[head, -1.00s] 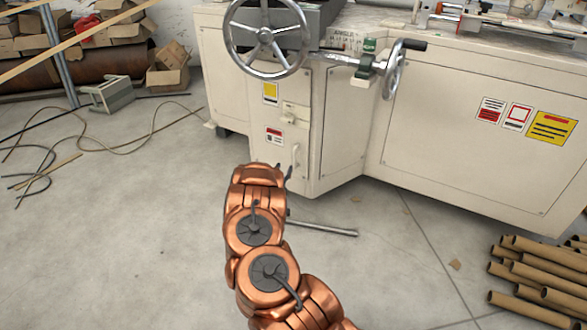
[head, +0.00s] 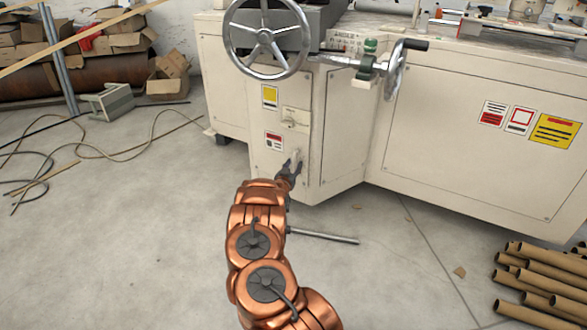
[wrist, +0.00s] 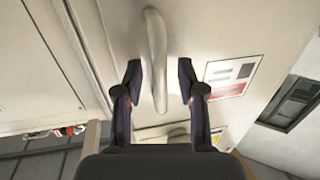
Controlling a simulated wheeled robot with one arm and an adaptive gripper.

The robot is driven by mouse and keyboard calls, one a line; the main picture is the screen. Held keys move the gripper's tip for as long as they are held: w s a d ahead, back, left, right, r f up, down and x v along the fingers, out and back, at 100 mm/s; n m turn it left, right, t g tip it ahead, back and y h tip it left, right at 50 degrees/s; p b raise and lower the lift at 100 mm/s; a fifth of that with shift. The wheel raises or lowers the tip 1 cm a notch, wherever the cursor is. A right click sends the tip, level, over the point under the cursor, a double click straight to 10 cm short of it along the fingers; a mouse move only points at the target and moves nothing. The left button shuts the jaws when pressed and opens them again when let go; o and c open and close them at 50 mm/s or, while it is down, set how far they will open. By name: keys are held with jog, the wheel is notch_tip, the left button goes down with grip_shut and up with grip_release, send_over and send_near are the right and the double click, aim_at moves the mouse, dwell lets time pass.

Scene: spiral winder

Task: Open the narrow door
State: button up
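The narrow door (head: 266,165) is the pale panel on the machine's near corner, below the large handwheel. It appears closed. It has a pale vertical handle (head: 297,160) near its right edge, which also shows in the wrist view (wrist: 156,50). My gripper (head: 292,165) is at the handle in the head view, covering part of it. In the wrist view my gripper (wrist: 159,72) is open, with one dark finger on each side of the handle. Gaps show between the handle and both fingers. Whether the handle lies fully between the fingertips in depth is hard to tell.
A metal bar (head: 325,236) lies on the floor below. Cardboard tubes (head: 545,282) lie at the lower right.

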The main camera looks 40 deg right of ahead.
jog(key=shift+w+d, duration=0.1)
grip_shut()
dwell(0.4)
dwell(0.3)
